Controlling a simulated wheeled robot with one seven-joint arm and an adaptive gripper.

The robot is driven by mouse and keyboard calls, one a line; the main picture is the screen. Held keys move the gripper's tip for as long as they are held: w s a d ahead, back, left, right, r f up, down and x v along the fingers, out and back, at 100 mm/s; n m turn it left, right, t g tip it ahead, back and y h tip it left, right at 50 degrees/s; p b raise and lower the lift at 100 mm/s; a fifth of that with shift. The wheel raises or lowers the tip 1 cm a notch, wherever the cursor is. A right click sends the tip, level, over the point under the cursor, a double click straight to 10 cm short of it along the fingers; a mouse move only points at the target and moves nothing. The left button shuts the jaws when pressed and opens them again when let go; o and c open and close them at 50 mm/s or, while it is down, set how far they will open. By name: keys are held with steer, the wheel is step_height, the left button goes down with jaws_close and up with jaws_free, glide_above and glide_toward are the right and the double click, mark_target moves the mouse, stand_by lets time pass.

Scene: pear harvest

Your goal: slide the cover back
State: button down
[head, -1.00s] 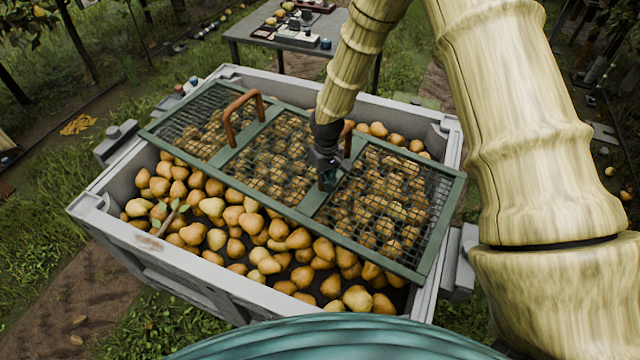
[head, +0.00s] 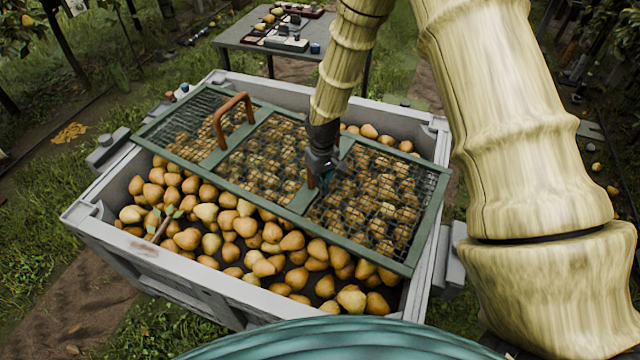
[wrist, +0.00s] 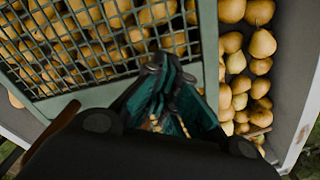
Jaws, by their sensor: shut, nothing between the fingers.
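The cover (head: 205,162) is a green frame with wire mesh panels, lying slantwise across the top of a grey bin (head: 190,280) full of pears. Pears are bare along its near side, and a few show past its far right side. One brown handle (head: 233,117) arches up on the left part. Contact cannot be told.
Uncovered pears (head: 265,255) fill the near side of the bin, with a leafy twig (head: 162,225) on them at left. A table (head: 290,40) with small items stands behind. Grass lies around the bin.

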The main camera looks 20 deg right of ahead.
step_height(320, 180, up, 8)
steer(key=shift+b, duration=0.35)
